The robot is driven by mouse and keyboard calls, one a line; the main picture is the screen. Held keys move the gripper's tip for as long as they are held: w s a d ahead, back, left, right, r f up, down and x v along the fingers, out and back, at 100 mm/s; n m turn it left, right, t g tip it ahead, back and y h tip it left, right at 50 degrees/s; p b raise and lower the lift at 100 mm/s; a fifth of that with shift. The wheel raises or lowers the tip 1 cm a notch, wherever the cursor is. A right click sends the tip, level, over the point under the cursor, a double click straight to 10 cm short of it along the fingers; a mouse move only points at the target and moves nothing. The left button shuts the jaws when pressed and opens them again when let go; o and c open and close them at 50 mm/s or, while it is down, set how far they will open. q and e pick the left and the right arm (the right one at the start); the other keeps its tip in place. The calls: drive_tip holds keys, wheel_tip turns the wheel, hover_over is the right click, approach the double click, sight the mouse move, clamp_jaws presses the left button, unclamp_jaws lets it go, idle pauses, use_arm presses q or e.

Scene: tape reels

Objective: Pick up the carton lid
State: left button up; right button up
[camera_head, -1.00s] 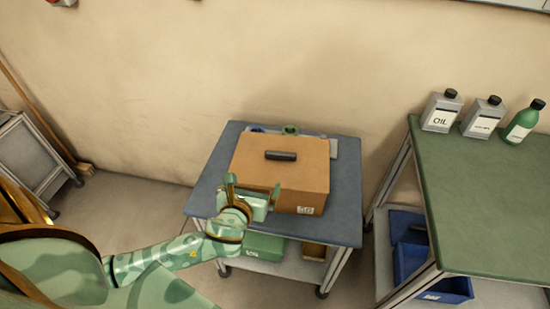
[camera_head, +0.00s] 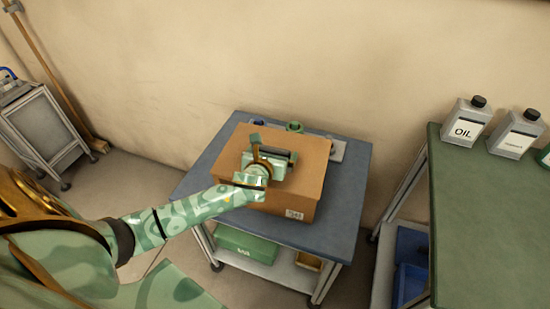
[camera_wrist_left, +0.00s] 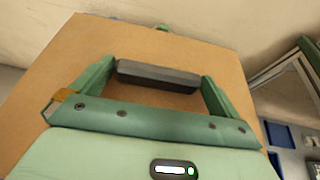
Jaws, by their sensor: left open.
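The carton lid (camera_head: 312,148) is the brown flat top of a cardboard box on a blue-topped cart. Its dark bar handle (camera_wrist_left: 158,74) lies across the middle of the lid. My left gripper (camera_head: 273,148) is over the lid at the handle and partly hides it in the head view. In the left wrist view my left gripper (camera_wrist_left: 157,70) is open, with one green finger near each end of the handle. I cannot tell whether the fingers touch it. My right gripper is not in view.
The cart top (camera_head: 345,185) has small items behind the box, including a green ring (camera_head: 295,127). A green box (camera_head: 247,243) sits on its lower shelf. A green-topped bench (camera_head: 480,220) with an oil can (camera_head: 465,122) stands to the right. The wall is behind.

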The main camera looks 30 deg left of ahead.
use_arm(q)
drive_tip(key=c, duration=0.7)
drive_tip(key=shift+r, duration=0.1)
drive_tip(key=shift+c, duration=0.2)
